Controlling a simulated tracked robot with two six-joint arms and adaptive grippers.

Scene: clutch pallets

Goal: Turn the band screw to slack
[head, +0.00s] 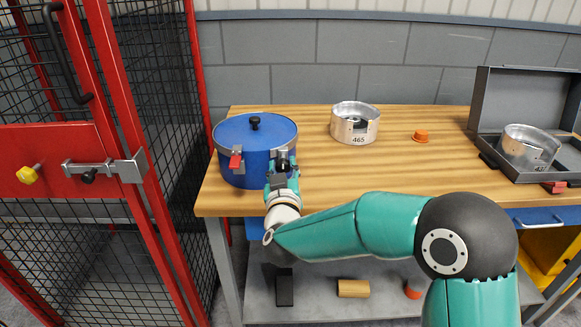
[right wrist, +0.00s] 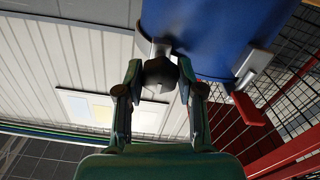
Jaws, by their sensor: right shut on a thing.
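A blue drum (head: 238,174) stands at the left end of the wooden bench. The dark head of the band screw (right wrist: 160,70) sticks out beside the drum wall. My right gripper (head: 281,166) is at the drum's front right, its two fingers shut on the screw head from both sides. My left gripper is out of view.
A silver clutch housing (head: 355,131) marked 465 and an orange piece (head: 421,136) stand on the bench. An open dark case (head: 486,150) holds another silver housing (head: 527,150) at the right. A red mesh cage door (head: 60,165) stands close left of the bench.

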